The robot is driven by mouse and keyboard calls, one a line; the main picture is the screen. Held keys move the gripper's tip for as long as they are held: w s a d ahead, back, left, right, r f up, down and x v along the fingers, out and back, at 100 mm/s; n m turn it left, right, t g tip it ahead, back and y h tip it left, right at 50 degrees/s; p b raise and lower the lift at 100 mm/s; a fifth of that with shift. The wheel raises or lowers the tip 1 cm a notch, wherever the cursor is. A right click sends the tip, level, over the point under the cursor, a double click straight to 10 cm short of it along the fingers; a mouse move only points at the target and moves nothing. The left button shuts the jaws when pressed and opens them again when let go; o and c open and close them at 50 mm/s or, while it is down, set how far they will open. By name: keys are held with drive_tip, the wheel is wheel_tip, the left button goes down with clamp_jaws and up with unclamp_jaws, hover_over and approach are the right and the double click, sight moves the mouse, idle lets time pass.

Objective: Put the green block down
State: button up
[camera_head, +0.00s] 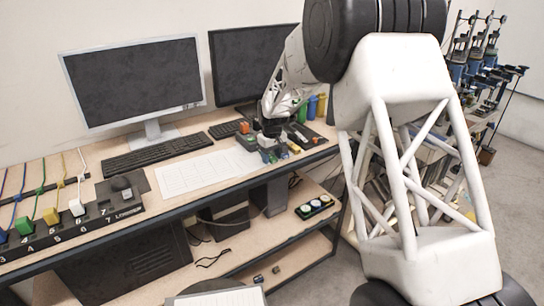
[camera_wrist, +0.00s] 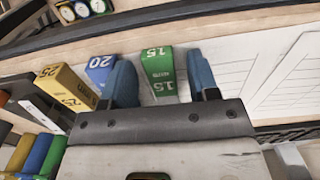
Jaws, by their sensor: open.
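The green block (camera_wrist: 158,66), marked 15, is between the two blue fingers of my gripper (camera_wrist: 160,76) in the wrist view. The fingers are open, with a gap showing on each side of the block. The block appears to rest on the desk, but its lower end is hidden behind my gripper. In the head view my gripper (camera_head: 268,130) is low over the right part of the desk, and the green block is too small there to make out clearly.
A blue block (camera_wrist: 100,67) marked 20 is close beside the left finger, with a yellow block (camera_wrist: 66,84) marked 25 beyond it. White paper sheets (camera_head: 197,171) lie left of my gripper. Monitors (camera_head: 133,82) and a keyboard (camera_head: 155,152) stand behind.

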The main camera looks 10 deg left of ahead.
sight(273, 158)
drive_tip(key=shift+r, duration=0.15)
wheel_tip(273, 158, up, 12)
idle(0.7)
idle(0.8)
drive_tip(key=s+d+r+m, duration=0.2)
drive_tip(key=s+d+r, duration=0.2)
drive_tip(key=s+d, duration=0.4)
drive_tip(key=s+d+r+m+t, duration=0.1)
drive_tip(key=s+d+r, duration=0.4)
drive_tip(key=s+d, duration=0.3)
drive_tip(key=s+d+r+m, duration=0.2)
drive_tip(key=s+d+r, duration=0.2)
drive_tip(key=s+d, duration=0.4)
drive_tip(key=s+d+f+m, duration=0.1)
drive_tip(key=s+d, duration=0.3)
drive_tip(key=s, duration=0.6)
drive_tip(key=s+d+f+m+t, duration=0.1)
drive_tip(key=s+d+f, duration=0.2)
drive_tip(key=s, duration=0.7)
drive_tip(key=s+d+f+m, duration=0.2)
drive_tip(key=s+d, duration=0.4)
drive_tip(key=s, duration=0.4)
drive_tip(key=shift+t, duration=0.3)
